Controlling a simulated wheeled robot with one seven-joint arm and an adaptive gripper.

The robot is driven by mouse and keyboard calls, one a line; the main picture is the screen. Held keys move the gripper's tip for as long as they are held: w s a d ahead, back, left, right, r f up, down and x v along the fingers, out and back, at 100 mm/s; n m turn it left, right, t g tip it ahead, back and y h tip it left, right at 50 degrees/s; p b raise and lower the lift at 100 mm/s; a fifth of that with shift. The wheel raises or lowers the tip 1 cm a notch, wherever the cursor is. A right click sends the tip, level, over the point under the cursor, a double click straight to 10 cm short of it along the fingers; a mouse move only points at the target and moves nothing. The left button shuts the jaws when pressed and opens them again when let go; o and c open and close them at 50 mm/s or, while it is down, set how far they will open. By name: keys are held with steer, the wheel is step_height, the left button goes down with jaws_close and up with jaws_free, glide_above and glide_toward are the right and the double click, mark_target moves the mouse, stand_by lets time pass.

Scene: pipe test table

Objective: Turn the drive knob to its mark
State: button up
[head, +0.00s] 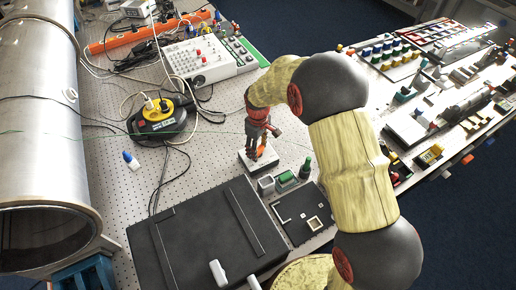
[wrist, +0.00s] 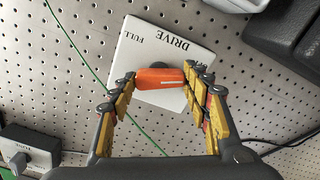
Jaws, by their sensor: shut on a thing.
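The drive knob (wrist: 160,79) is an orange bar with a white line along it, on a white box (wrist: 150,48) printed DRIVE and FULL. In the wrist view the knob lies nearly level across the picture. My gripper (wrist: 160,84) has a finger at each end of the knob and is shut on it. In the head view my gripper (head: 258,138) reaches down onto the white box (head: 257,160), and the knob is mostly hidden by the fingers. The FULL print is up and left of the knob in the wrist view; I cannot make out a separate mark.
Another box with a grey knob (wrist: 38,160) is at the lower left of the wrist view. A green wire (wrist: 85,60) runs past the drive box. A black case (head: 205,240) and small blocks (head: 286,178) stand close by in the head view.

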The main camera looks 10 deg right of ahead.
steer(key=shift+n, duration=0.6)
steer(key=o, duration=1.2)
steer(key=shift+c, duration=0.2)
step_height(320, 180, up, 12)
stand_by(0.4)
